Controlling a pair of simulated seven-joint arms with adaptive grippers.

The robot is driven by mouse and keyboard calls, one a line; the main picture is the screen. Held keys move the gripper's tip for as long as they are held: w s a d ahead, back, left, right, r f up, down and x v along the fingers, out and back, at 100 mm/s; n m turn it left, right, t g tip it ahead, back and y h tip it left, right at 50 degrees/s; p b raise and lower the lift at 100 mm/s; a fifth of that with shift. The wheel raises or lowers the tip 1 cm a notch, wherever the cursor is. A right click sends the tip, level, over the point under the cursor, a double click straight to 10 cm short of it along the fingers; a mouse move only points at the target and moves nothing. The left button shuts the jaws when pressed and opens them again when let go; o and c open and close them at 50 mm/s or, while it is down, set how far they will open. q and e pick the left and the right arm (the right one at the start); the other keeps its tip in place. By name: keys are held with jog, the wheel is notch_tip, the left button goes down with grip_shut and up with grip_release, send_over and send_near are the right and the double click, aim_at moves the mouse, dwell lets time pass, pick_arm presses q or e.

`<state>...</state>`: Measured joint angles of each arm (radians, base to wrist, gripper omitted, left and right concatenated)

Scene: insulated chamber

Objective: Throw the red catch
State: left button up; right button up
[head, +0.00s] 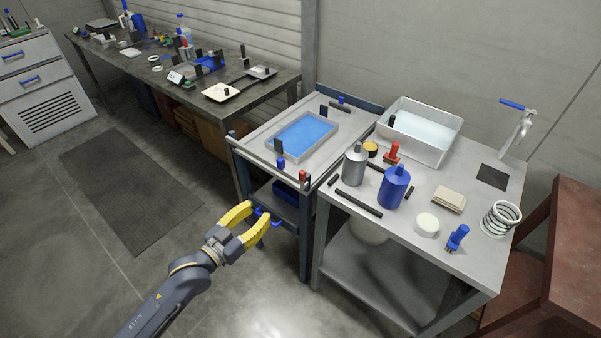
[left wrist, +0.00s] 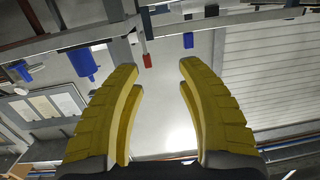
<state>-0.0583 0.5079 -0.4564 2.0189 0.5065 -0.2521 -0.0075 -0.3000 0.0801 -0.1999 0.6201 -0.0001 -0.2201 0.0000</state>
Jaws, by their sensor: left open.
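A small red catch (head: 302,177) stands at the front right corner of the blue-framed cart's top. A small red piece, seemingly the same catch, also shows in the left wrist view (left wrist: 147,61), just beyond and between the fingertips. My left gripper (head: 259,213) has yellow fingers, spread apart and empty. In the head view it is below and left of the catch, near the cart's front, and does not touch the catch. The fingers also show in the left wrist view (left wrist: 160,66). My right gripper is not in view.
The cart (head: 244,148) carries a tray of blue liquid (head: 336,123) and a small blue catch (head: 281,163). The grey table to its right holds a blue bottle (head: 394,188), a silver bottle (head: 355,167), a red clamp-like piece (head: 392,153) and a white basin (head: 452,124). Open floor lies left.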

pick_arm(q)
jog(key=h, duration=0.1)
send_near(300, 174)
jog(key=x, duration=1.1)
jog(key=shift+s, duration=0.1)
grip_shut()
dwell(0.3)
